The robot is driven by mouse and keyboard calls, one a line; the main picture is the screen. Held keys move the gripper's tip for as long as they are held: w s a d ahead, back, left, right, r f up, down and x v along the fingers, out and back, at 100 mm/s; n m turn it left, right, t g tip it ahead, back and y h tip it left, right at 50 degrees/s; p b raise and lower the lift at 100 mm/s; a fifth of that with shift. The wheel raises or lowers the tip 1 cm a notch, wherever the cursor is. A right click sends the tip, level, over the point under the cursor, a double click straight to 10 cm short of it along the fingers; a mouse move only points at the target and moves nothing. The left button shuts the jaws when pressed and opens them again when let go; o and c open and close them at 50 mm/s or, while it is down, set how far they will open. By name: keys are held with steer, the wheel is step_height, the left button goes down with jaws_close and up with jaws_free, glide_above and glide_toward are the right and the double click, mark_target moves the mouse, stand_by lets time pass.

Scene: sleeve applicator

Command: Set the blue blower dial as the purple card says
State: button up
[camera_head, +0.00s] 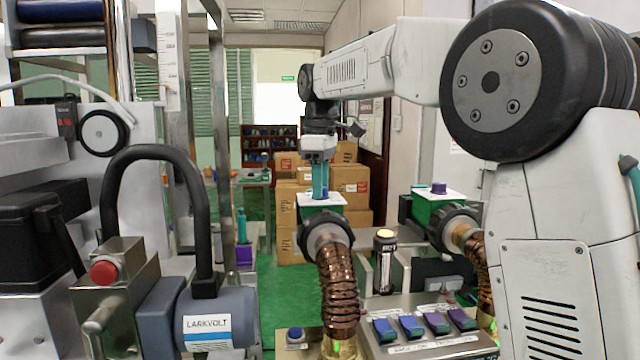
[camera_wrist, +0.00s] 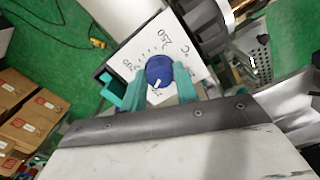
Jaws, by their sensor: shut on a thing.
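The blue blower dial (camera_wrist: 158,70) sits on a white scale plate (camera_wrist: 190,32) in the wrist view. The dial's white mark points towards the lower part of the picture. My gripper (camera_wrist: 161,86) has its teal fingers on both sides of the dial, shut on it. In the head view my gripper (camera_head: 320,180) reaches down to the white top of the left green blower (camera_head: 322,209), hiding most of the dial. I cannot make out a purple card.
A second green blower with a purple dial (camera_head: 439,188) stands to the right. A switch panel (camera_head: 430,335) with blue and purple rockers is in front, beside a lit lamp post (camera_head: 385,262). Cardboard boxes (camera_head: 290,238) stand behind. The LARKVOLT machine (camera_head: 215,322) fills the left.

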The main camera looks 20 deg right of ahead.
steer(key=o, duration=1)
steer(key=shift+r, duration=0.1)
step_height(320, 180, up, 8)
steer(key=shift+f, duration=0.1)
steer(key=s+d+f+m, duration=0.1)
steer(key=s+f+m, duration=0.2)
steer(key=s+f, duration=0.5)
steer(key=s+d+f+m+t, duration=0.1)
steer(key=s+f+m, duration=0.3)
steer(key=s, duration=1.3)
steer(key=s+d+f+m, duration=0.1)
steer(key=s+f+m, duration=0.2)
steer(key=s+f, duration=0.9)
steer(key=shift+s+f+m, duration=0.4)
steer(key=shift+s, duration=0.05)
